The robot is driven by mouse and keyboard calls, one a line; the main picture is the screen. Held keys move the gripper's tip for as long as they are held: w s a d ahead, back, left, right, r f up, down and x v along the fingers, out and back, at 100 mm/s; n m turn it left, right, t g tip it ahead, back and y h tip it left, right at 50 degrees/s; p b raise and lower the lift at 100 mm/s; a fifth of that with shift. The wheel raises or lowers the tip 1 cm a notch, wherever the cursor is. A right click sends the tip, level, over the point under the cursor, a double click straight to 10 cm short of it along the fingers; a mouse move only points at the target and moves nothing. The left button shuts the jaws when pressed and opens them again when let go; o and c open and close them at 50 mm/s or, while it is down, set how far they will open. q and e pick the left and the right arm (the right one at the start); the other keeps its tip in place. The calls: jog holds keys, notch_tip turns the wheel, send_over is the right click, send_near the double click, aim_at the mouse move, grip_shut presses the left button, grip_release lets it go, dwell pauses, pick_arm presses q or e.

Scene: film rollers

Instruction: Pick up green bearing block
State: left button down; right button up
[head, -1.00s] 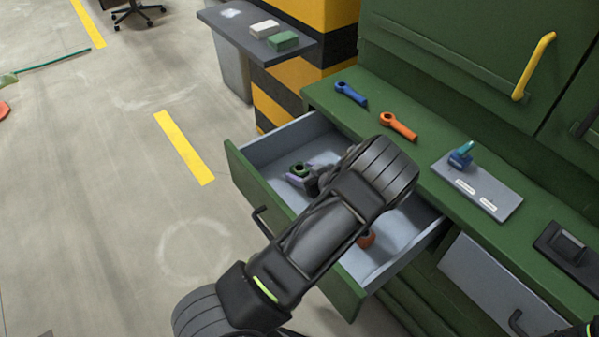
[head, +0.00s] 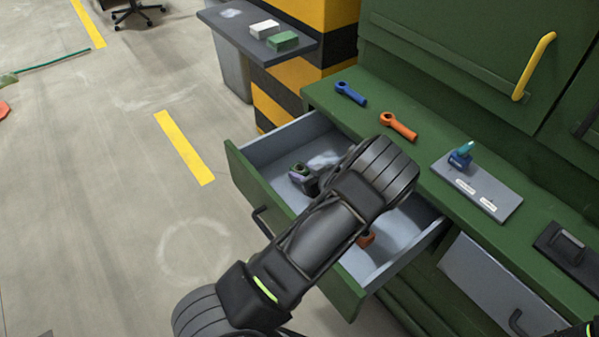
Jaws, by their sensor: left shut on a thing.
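The green bearing block (head: 300,168) is inside the open drawer (head: 245,187), towards its left end. Only a small dark green ring-like part of it shows. My left gripper (head: 302,177) reaches down into the drawer and is shut on the green bearing block. The gripper covers much of the block, and I cannot tell whether the block touches the drawer floor.
An orange part (head: 366,239) lies in the drawer beside my arm. On the green bench are a blue wrench-like part (head: 350,93), an orange one (head: 398,126) and a grey plate (head: 480,190) with a blue piece. A grey shelf (head: 228,27) stands at the back.

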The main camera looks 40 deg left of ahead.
aim_at(302, 171)
pick_arm(q)
jog(key=shift+r, duration=0.2)
notch_tip(302, 171, up, 10)
jog(key=shift+f, duration=0.15)
dwell(0.4)
